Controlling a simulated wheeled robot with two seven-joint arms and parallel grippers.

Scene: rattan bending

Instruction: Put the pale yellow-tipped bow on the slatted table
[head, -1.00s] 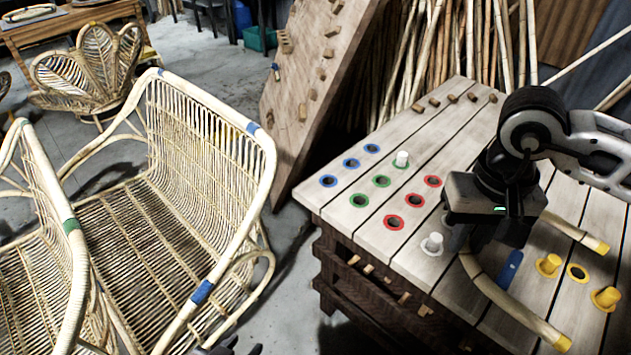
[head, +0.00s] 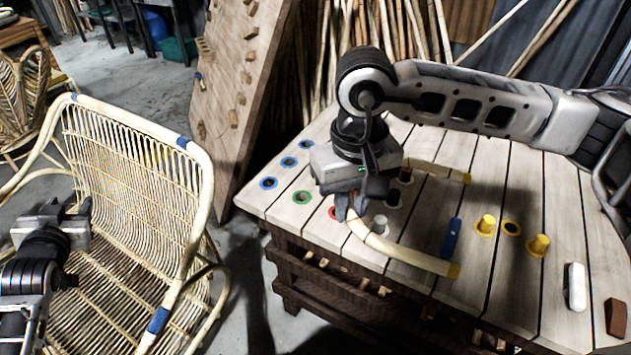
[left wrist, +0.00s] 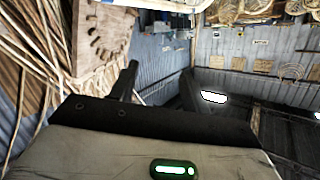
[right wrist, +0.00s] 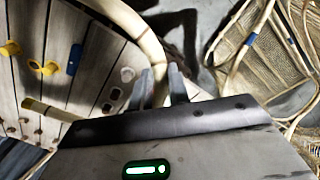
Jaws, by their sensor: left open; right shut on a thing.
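The bow (head: 405,253) is a pale curved cane with yellow tips. My right gripper (head: 350,212) is shut on it near the middle of its bend, and this also shows in the right wrist view (right wrist: 162,85). The bow spans the left part of the slatted table (head: 520,190), its tips pointing right; I cannot tell how far above the slats it is. The gripper hides part of the bend and some holes. My left gripper (head: 68,212) is open and empty, in front of the rattan bench and away from the table.
The table has ringed holes in blue (head: 269,183), green and red, yellow pegs (head: 486,225), a blue block (head: 451,238), a white block (head: 576,287) and a brown block (head: 616,317). A rattan bench (head: 130,170) stands left; a pegged board (head: 235,90) leans behind.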

